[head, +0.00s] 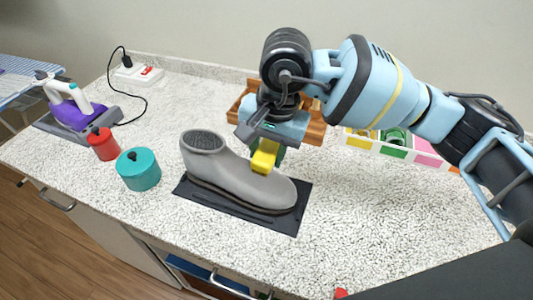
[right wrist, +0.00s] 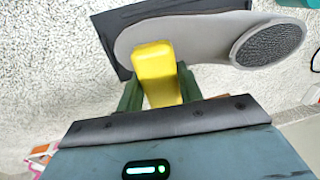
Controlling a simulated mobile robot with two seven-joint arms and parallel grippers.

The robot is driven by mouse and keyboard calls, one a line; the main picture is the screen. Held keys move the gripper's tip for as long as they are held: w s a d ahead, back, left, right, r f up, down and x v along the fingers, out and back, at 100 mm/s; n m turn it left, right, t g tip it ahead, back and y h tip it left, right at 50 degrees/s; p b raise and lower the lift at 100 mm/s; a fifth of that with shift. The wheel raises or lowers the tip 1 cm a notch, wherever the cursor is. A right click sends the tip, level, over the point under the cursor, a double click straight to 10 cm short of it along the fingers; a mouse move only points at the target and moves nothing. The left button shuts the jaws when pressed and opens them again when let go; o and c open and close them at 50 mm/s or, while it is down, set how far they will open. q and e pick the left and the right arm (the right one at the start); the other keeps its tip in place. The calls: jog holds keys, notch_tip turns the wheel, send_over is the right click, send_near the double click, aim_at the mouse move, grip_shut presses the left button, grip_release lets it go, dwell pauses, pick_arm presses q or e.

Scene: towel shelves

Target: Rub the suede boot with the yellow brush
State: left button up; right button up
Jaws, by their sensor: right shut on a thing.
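A grey suede boot (head: 232,177) stands upright on a black mat (head: 286,224) on the counter. My right gripper (head: 268,150) is shut on the yellow brush (head: 264,158), above the boot's instep. The brush's lower end appears at or just above the boot's surface; contact cannot be told. In the right wrist view, the brush (right wrist: 155,70) sits between the green fingers (right wrist: 158,92) and overlaps the boot (right wrist: 205,38) in the picture. The bristles are hidden. My left gripper is not in view.
A wooden crate (head: 316,131) stands behind my right gripper. A white tray with coloured compartments (head: 392,152) is at the back right. Red (head: 103,145) and teal (head: 138,171) pots and a purple iron (head: 72,112) are on the left. The counter's front right is mostly clear.

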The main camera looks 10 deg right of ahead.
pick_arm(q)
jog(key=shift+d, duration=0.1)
